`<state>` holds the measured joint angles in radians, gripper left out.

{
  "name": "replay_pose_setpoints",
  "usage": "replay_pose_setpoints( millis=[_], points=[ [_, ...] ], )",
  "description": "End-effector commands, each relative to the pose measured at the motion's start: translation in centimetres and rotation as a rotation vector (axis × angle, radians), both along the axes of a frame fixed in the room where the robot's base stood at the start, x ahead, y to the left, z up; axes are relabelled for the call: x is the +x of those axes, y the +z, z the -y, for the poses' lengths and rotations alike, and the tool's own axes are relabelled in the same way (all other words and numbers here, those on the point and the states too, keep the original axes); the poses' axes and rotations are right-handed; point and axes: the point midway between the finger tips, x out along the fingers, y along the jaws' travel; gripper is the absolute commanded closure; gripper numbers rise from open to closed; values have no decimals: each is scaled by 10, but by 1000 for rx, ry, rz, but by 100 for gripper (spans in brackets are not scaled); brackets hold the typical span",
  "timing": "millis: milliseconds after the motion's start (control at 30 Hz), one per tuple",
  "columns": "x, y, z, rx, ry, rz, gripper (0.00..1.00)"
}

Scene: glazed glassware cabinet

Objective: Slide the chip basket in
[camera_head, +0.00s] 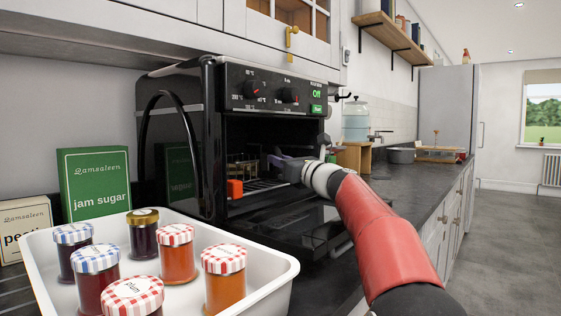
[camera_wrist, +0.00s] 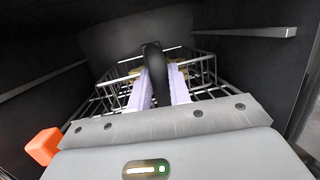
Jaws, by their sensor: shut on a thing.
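The black countertop oven (camera_head: 265,75) stands with its glass door (camera_head: 290,225) folded down and its cavity open. The wire chip basket (camera_wrist: 207,72) is inside the dark cavity in the wrist view, with a black handle (camera_wrist: 154,62) pointing towards me. My gripper (camera_wrist: 159,85) has its two pale lilac fingers shut on either side of this handle. In the head view my gripper (camera_head: 280,163) reaches into the oven mouth above the lowered door. The basket's far end is partly hidden by the handle and fingers.
An orange block (camera_head: 235,188) is at the oven mouth's left; it also shows in the wrist view (camera_wrist: 45,146). Ledges (camera_wrist: 245,32) line the cavity walls. A white tray (camera_head: 265,268) of several jam jars stands in front. Worktop continues right, with a wooden stand (camera_head: 354,157).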

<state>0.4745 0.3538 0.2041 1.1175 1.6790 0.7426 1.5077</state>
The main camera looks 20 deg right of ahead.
Motion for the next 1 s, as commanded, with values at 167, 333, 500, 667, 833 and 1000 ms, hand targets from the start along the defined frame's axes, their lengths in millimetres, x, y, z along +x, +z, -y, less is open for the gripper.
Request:
replay_pose_setpoints(
  millis=[167, 333, 500, 667, 833, 1000],
  points=[
    [-1, -1, 0, 0, 0, 2, 73],
    [0, -1, 0, 0, 0, 1, 55],
    [0, -3, 0, 0, 0, -1, 55],
    [-6, -5, 4, -1, -2, -1, 55],
    [-31, -11, 16, -2, -4, 1, 55],
    [-55, -15, 27, -2, -3, 1, 55]
  ],
)
